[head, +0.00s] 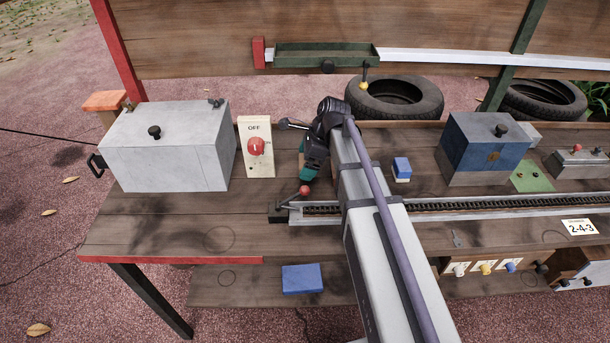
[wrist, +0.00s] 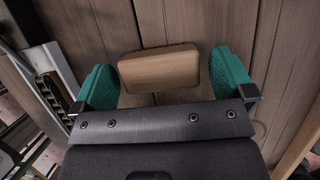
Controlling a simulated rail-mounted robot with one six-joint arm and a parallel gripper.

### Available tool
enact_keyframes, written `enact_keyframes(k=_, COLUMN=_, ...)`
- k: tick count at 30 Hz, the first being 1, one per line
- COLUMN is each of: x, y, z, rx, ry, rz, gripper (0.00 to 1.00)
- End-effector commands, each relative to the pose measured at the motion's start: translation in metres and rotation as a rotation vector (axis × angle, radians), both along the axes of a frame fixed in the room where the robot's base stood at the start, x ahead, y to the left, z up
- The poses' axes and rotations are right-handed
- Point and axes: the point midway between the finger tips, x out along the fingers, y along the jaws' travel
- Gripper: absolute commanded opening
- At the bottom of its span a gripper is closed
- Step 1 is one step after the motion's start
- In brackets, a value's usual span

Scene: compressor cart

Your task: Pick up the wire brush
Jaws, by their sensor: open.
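A light-brown wooden block (wrist: 160,68), which looks like the back of the wire brush, sits on the plank bench top in the wrist view. A thin dark edge shows along its far side; bristles are not clearly visible. My gripper (wrist: 164,74) is open, with one teal finger on each side of the block. In the head view my gripper (head: 308,168) is over the back of the bench, and the arm and gripper hide the brush there.
An OFF panel with a red knob (head: 256,147) and a grey lidded box (head: 165,148) stand left of my gripper. A red-tipped lever (head: 304,190) and a chain rail (head: 470,204) lie in front. A small blue block (head: 401,167) and a blue-grey box (head: 484,150) stand right.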

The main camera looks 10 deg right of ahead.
Motion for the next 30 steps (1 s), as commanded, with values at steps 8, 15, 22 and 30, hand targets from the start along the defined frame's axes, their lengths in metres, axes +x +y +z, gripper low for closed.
enact_keyframes(k=8, x=0.001, y=0.0049, z=-0.0118, rx=0.0, ry=0.0, rz=0.0, gripper=1.0)
enact_keyframes(k=15, x=0.0009, y=0.0047, z=-0.0116, rx=0.0, ry=0.0, rz=0.0, gripper=0.78)
enact_keyframes(k=22, x=0.0009, y=0.0047, z=-0.0118, rx=0.0, ry=0.0, rz=0.0, gripper=0.56)
enact_keyframes(k=30, x=0.0008, y=0.0047, z=-0.0107, rx=0.0, ry=0.0, rz=0.0, gripper=0.48)
